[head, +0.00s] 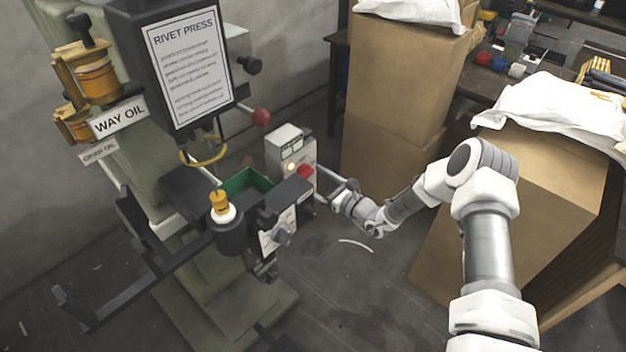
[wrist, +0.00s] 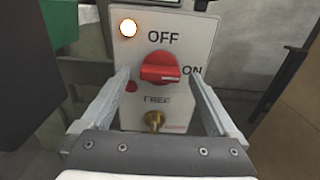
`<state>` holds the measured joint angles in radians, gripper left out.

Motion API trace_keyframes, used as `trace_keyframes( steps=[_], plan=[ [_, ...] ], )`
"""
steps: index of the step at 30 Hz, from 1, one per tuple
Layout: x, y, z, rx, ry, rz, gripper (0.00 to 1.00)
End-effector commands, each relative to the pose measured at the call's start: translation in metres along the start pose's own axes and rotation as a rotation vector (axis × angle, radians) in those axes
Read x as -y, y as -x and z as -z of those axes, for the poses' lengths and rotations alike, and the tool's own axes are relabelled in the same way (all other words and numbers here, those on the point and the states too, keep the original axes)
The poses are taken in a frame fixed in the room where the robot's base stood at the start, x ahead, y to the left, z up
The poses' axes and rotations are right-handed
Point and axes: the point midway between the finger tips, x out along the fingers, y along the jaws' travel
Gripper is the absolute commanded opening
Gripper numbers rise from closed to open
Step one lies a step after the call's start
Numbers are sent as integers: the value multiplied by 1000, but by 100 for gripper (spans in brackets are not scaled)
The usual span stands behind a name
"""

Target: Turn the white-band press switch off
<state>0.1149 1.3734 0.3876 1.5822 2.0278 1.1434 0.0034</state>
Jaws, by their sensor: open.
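The rivet press (head: 185,65) stands at left in the head view, with a pale switch box (head: 285,140) on its right side. A whitish band (head: 172,224) shows on the press body. In the wrist view the switch panel (wrist: 190,40) is marked OFF above, ON at right and FREE below. Its red knob (wrist: 160,68) lies roughly horizontal, towards ON. The lamp (wrist: 128,27) at upper left glows. My gripper (wrist: 158,76) is open, with one finger on each side of the knob. Contact cannot be told.
A green-lined tray (head: 245,185) and a dark lever unit (head: 280,230) stick out from the press beside the box. A red-balled handle (head: 260,117) is above it. Cardboard boxes (head: 395,100) stand at right. A brass fitting (wrist: 154,120) sits below the knob.

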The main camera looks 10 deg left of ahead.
Motion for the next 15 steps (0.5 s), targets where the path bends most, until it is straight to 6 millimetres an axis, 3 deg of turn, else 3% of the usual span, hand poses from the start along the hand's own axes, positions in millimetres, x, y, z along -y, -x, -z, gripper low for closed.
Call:
trace_keyframes(
  steps=[9,15],
  plan=[
    [0,-3,0,0,0,0,95],
    [0,-3,0,0,0,0,61]
  ],
)
